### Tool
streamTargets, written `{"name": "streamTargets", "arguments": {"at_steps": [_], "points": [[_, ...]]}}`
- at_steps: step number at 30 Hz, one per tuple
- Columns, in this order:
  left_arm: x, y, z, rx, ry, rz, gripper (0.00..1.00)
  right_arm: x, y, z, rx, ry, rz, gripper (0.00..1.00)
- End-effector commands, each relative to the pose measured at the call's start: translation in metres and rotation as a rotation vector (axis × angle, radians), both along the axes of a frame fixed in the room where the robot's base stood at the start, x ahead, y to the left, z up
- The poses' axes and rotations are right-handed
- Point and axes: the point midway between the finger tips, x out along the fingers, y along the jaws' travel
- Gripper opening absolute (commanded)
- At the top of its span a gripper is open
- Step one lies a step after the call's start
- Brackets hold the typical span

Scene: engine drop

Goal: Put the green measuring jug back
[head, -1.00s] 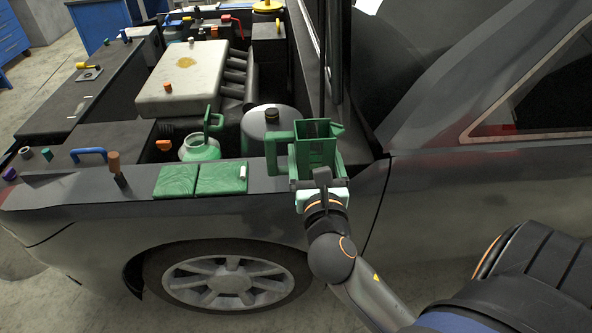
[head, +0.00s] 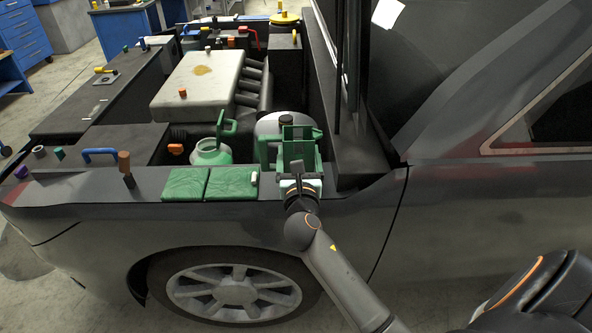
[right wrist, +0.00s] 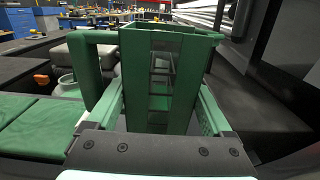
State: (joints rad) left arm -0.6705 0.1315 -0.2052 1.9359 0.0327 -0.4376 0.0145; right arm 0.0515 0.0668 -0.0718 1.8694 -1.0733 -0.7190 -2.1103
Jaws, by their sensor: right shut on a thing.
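The green measuring jug (head: 297,147) is in my right gripper (head: 299,176), which is shut on it above the car's near fender. The jug looks about upright, with its handle (head: 264,150) on the left. In the right wrist view the jug (right wrist: 160,75) stands between the fingers of the gripper (right wrist: 158,108). Its open top and a clear strip with step marks show. In the head view it partly covers the grey round tank (head: 268,125) behind it. Whether its base touches anything is hidden. My left gripper is not in view.
Two green pads (head: 232,182) lie on the fender left of the jug. Behind them stand a pale green bottle (head: 211,153) and a pale engine cover (head: 210,85). An upright wooden-handled tool (head: 125,165) is further left. The windscreen pillar rises at right.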

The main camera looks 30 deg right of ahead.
Motion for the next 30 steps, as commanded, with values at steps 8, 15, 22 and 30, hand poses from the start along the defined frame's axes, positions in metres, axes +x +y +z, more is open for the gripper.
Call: {"name": "streamTargets", "arguments": {"at_steps": [8, 15, 22, 30], "points": [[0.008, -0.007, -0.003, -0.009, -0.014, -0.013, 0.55, 0.014, -0.002, -0.03, -0.001, 0.001, 0.0, 0.04], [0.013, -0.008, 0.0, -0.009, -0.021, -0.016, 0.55, 0.014, -0.002, -0.042, 0.0, -0.002, 0.001, 0.04], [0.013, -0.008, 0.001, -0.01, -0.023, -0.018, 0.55, 0.013, -0.002, -0.043, 0.001, 0.002, 0.0, 0.98], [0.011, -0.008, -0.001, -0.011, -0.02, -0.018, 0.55, 0.013, -0.002, -0.043, 0.001, -0.001, 0.0, 1.0]]}}
